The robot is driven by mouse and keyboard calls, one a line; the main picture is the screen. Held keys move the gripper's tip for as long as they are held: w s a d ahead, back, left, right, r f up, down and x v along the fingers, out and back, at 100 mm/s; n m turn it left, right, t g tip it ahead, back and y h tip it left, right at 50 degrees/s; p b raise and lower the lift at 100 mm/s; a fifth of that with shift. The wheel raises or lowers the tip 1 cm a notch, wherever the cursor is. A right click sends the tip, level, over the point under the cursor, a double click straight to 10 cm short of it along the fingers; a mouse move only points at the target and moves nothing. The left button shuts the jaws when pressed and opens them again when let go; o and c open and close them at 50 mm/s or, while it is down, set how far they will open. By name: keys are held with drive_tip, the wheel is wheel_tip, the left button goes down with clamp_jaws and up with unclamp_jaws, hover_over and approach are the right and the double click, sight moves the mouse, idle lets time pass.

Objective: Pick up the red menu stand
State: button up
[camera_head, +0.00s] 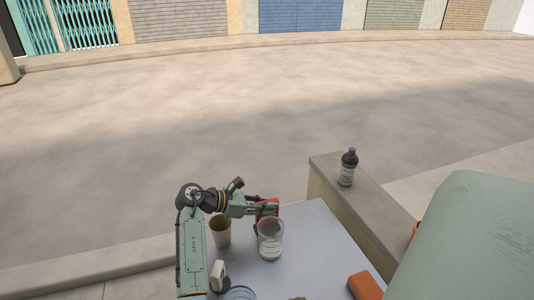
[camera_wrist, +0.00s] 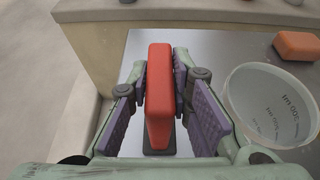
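The red menu stand (camera_wrist: 159,98) is upright in the middle of the wrist view, with its dark base (camera_wrist: 158,146) over the grey table. My gripper (camera_wrist: 165,84) has its purple-padded fingers on both sides of the stand. The far pads lie close against its sides, and the gripper looks shut on it. In the head view my gripper (camera_head: 262,209) is at the stand (camera_head: 270,206), which is partly hidden by the gripper and a clear cup. I cannot tell whether the base is clear of the table.
A clear measuring cup (camera_wrist: 268,105) stands close to the right of my gripper. A beige cup (camera_head: 220,232) is to the left on the grey table (camera_head: 318,245). An orange block (camera_head: 365,286) lies at the right. A dark-capped bottle (camera_head: 348,168) stands on the ledge (camera_head: 365,205).

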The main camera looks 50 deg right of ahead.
clamp_jaws()
idle(0.5)
